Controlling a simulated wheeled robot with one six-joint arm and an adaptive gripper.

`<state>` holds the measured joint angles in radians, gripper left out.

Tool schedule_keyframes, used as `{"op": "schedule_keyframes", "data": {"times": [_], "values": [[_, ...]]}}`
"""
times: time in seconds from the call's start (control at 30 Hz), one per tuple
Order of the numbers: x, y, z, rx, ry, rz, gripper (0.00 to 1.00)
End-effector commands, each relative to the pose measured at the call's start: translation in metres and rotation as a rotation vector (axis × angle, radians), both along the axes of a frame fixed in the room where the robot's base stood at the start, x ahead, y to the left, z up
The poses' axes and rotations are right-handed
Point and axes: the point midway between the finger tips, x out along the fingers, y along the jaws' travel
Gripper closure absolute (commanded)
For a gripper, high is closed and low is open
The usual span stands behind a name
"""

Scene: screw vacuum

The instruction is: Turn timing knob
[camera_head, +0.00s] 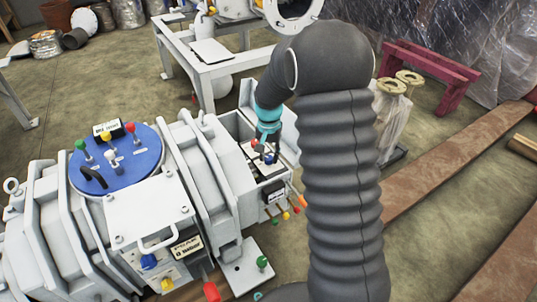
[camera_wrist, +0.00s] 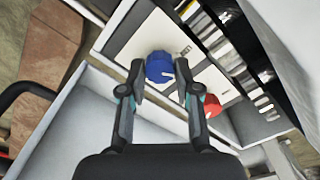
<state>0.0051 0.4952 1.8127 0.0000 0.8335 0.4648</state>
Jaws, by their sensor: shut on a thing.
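In the wrist view a blue knob (camera_wrist: 159,66) with a pale pointer mark stands on a white panel (camera_wrist: 130,38). My gripper (camera_wrist: 160,78) has one finger on each side of the blue knob and is shut on it. A red knob (camera_wrist: 203,104) sits on a white plate to the lower right, outside the fingers. In the head view my gripper (camera_head: 268,153) reaches down into an open box on the right end of the grey machine (camera_head: 200,170). The blue knob is hard to make out there. I cannot read which knob is for timing.
A row of metal terminals (camera_wrist: 235,50) lies right of the knobs. The box's light wall (camera_wrist: 70,115) runs along the left. In the head view, small coloured knobs (camera_head: 286,214) stick out below the box. A white table (camera_head: 215,65) stands behind the machine.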

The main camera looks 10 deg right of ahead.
Motion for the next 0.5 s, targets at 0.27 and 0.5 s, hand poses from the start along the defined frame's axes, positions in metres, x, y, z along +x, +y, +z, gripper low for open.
{"op": "schedule_keyframes", "data": {"times": [0.27,0.5], "values": [[-0.0007,-0.0003,-0.0006,0.000,0.002,-0.001,0.58],[-0.0004,0.0002,-0.0003,0.000,0.001,-0.001,0.43]]}}
